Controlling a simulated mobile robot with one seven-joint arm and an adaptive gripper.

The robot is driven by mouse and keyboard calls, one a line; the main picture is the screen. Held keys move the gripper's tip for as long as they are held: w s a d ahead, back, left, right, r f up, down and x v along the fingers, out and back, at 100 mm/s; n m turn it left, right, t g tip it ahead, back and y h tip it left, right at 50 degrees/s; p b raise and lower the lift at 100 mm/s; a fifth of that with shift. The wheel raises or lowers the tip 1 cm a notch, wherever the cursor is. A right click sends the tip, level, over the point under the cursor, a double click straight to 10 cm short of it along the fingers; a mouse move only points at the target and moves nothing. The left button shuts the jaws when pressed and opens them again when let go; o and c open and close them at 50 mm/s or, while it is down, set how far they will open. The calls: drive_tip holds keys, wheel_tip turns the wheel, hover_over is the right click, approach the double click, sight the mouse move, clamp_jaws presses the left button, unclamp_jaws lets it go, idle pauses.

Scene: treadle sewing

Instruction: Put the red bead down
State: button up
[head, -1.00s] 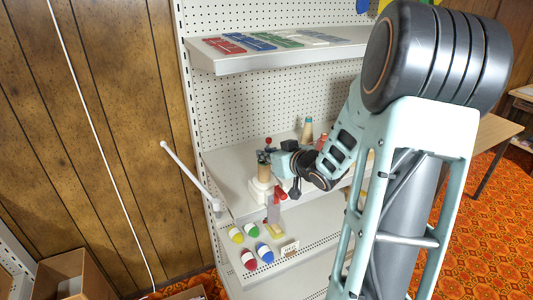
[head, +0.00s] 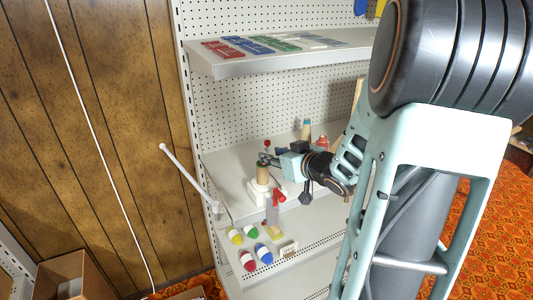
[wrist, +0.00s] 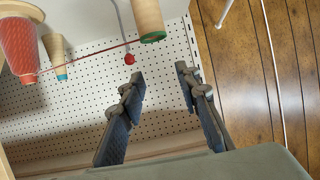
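The red bead (head: 266,143) is a small ball at the end of a thin stem above the middle shelf in the head view. It also shows in the wrist view (wrist: 129,59), where the stem runs up out of the picture beside a tan spool (wrist: 149,20). My gripper (wrist: 160,70) is open, with nothing between its fingers. The bead lies just outside the left fingertip in that view, apart from it. In the head view my gripper (head: 268,159) is by the top of the tan spool (head: 262,174), below the bead; its fingertips are small there.
A red thread runs from a red cone (wrist: 18,50) past the bead in the wrist view. A teal-topped cone (head: 306,130) stands behind my gripper. A red lever (head: 280,195) and several coloured spools (head: 249,260) are below. The upper shelf (head: 235,66) overhangs.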

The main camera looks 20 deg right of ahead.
drive_tip(key=v, duration=0.7)
drive_tip(key=shift+p, duration=0.35)
idle(0.4)
